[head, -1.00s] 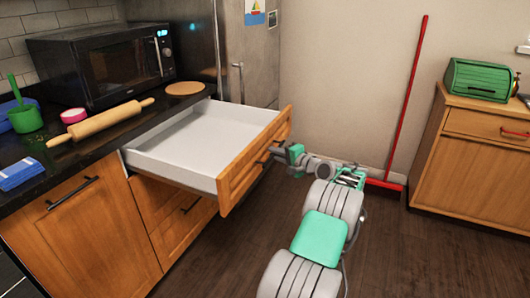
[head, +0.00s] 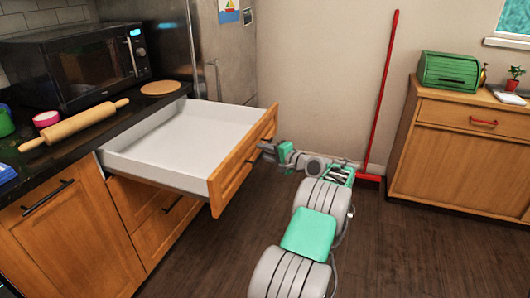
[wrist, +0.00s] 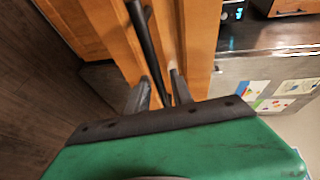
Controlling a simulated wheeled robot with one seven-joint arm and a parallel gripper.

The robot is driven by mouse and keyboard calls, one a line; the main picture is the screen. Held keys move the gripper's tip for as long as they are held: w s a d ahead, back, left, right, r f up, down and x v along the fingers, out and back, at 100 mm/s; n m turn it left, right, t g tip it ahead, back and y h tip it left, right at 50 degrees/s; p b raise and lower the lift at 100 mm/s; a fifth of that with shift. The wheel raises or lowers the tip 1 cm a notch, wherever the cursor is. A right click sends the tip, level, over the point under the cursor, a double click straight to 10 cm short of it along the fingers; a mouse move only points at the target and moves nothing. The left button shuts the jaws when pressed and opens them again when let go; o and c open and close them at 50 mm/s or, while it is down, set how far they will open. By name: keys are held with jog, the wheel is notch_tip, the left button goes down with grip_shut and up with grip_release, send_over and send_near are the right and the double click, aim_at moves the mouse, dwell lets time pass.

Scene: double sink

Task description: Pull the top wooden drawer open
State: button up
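The top wooden drawer (head: 240,168) is pulled far out of the counter. Its white inside (head: 185,140) is empty. Its front has a dark bar handle, which shows in the wrist view (wrist: 148,40) as a long bar running down between my fingers. My gripper (head: 264,148) is at the outer face of the drawer front. In the wrist view, my gripper (wrist: 160,85) has its two fingers close together, one on each side of the handle, and appears shut on it. The exact contact is hard to see.
A lower drawer (head: 160,220) below is shut. The counter holds a microwave (head: 85,68), a rolling pin (head: 75,125) and a round board (head: 160,88). A red broom (head: 380,100) leans on the wall. A wooden cabinet (head: 465,155) stands at right.

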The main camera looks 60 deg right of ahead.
jog(key=shift+o, duration=0.2)
jog(key=v, duration=0.7)
jog(key=shift+s+p, duration=0.35)
jog(key=shift+p, duration=0.05)
jog(key=shift+r, duration=0.15)
